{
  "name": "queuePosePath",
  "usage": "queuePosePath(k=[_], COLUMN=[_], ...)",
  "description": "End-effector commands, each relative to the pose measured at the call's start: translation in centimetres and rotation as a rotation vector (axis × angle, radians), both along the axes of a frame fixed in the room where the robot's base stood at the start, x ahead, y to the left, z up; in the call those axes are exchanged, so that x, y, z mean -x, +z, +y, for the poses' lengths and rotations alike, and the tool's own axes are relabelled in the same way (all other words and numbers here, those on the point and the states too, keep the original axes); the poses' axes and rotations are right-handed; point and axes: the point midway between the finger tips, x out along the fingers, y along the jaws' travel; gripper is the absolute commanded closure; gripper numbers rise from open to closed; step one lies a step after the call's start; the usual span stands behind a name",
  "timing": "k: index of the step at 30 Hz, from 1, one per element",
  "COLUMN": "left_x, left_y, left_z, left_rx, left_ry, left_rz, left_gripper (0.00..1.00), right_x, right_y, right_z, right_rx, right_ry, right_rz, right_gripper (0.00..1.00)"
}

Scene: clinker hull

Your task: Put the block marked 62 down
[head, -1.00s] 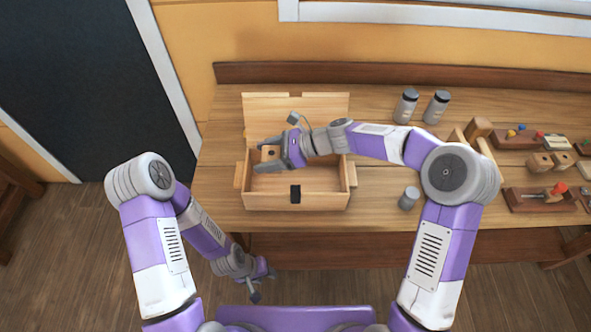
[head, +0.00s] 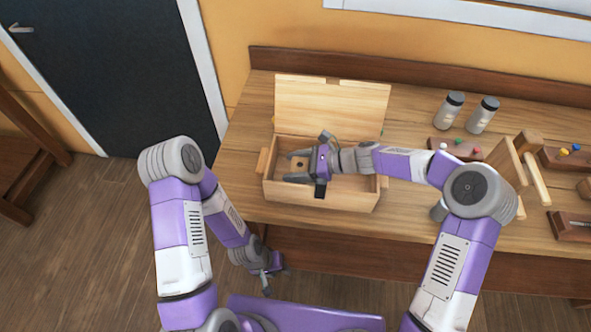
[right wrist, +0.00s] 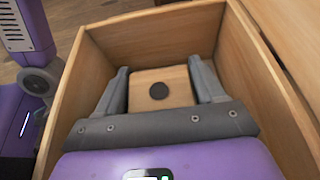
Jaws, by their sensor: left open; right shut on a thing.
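A pale wooden block (head: 299,163) with a dark round spot sits between the fingers of my right gripper (head: 290,166). In the right wrist view the block (right wrist: 176,79) is between both grey fingers of the right gripper (right wrist: 160,82), which is shut on it. No number shows on the visible face. Block and fingers are inside the left part of an open wooden box (head: 345,199), below its rim; whether the block touches the box floor I cannot tell. My left gripper (head: 267,283) is open and empty, low in front of the bench.
The box's lid (head: 330,108) stands open at the back. Another jar (head: 437,211) is partly behind my right arm. The bench (head: 240,160) is clear left of the box.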

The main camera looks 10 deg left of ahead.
Motion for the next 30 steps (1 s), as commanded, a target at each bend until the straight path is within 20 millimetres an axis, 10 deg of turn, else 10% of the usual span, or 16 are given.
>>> queuePosePath(k=[12, 13, 17, 30], left_x=[0.0, 0.0, 0.0, 0.0], left_y=[-0.5, -0.4, -0.4, -0.1], left_z=[0.0, 0.0, 0.0, 0.0], left_rx=[0.0, 0.0, 0.0, 0.0], left_ry=[0.0, 0.0, 0.0, 0.0], left_rz=[0.0, 0.0, 0.0, 0.0], left_gripper=[0.57, 0.57, 0.57, 0.57], right_x=[0.0, 0.0, 0.0, -0.1], right_y=[-1.5, -1.5, -1.5, -0.7], right_z=[0.0, 0.0, 0.0, -1.2], right_rx=[0.0, 0.001, 0.001, 0.001], right_ry=[-0.001, -0.001, -0.001, -0.004], right_rz=[0.0, 0.0, 0.0, -0.001], right_gripper=[0.65, 0.27, 0.07, 0.06])
